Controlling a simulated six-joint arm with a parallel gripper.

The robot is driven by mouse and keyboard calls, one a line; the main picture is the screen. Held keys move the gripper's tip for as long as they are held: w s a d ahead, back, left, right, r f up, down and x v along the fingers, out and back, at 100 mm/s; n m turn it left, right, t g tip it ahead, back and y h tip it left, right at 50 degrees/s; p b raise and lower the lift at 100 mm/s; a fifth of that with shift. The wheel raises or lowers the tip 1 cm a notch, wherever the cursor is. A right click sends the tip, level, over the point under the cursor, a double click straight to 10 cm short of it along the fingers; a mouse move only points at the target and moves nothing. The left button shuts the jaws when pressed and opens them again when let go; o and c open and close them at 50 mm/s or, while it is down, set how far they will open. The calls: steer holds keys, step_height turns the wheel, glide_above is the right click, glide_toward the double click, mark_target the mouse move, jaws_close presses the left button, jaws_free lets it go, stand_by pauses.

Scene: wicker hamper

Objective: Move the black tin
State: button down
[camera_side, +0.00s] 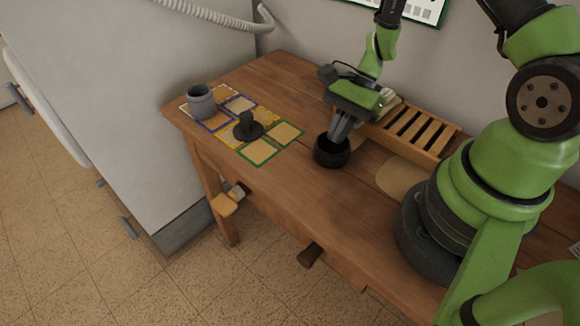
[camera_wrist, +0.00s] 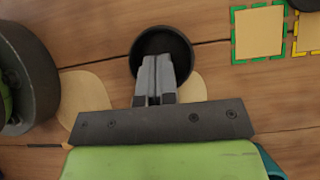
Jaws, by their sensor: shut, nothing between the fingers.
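The black tin (camera_side: 331,154) is a round, open-topped dark container standing upright on the wooden table. In the wrist view the tin (camera_wrist: 180,46) lies just beyond my fingertips, its dark inside facing the camera. My gripper (camera_side: 336,135) points down at the tin, with its fingertips at or over the opening. In the wrist view my gripper (camera_wrist: 155,62) has its two fingers together with nothing held between them. The fingers hide part of the tin's near rim and inside. I cannot tell whether they touch it.
A grey mug (camera_side: 201,102) and a dark object with a wide base (camera_side: 247,127) stand on coloured-bordered squares at the table's left. A slatted wooden rack (camera_side: 421,131) is behind and right of the tin. Bare table (camera_side: 290,188) lies in front.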

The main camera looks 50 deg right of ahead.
steer(key=shift+r, duration=0.85)
steer(key=v, duration=0.9)
steer(key=shift+d, duration=0.25)
